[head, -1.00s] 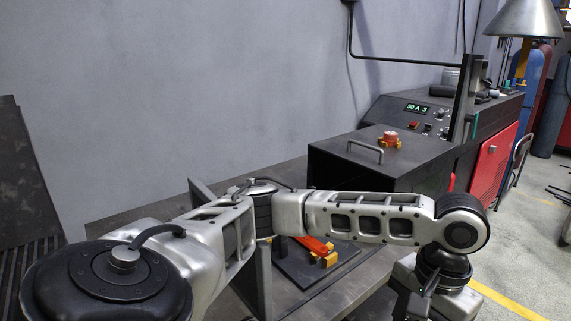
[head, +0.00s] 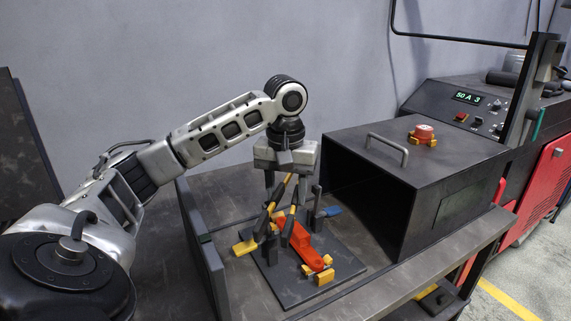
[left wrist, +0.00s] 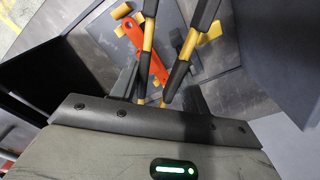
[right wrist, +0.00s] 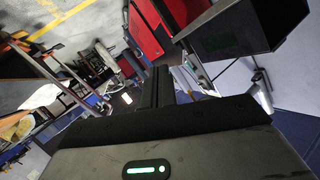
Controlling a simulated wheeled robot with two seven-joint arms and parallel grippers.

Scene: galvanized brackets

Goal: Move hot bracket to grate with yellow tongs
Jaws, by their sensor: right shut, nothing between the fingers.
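The orange-red bracket (head: 302,245) lies on a dark square plate (head: 343,262) on the bench; it also shows in the left wrist view (left wrist: 157,66). The yellow tongs (head: 270,208) stand steeply over the plate, their yellow-and-black legs converging toward my left gripper (head: 287,198). That gripper points down, its fingers apart on both sides of the tongs' upper end. In the left wrist view the tongs (left wrist: 199,42) show between its fingers, with some gap. Contact between tongs and bracket cannot be told. My right gripper (right wrist: 160,86) is shut and empty, away from the plate. I cannot make out a grate.
A black open-fronted box (head: 440,160) stands right of the plate, a red button (head: 424,132) on top. A dark upright panel (head: 203,255) stands at the plate's left. Yellow blocks (head: 245,247) and a blue piece (head: 331,211) sit around the plate.

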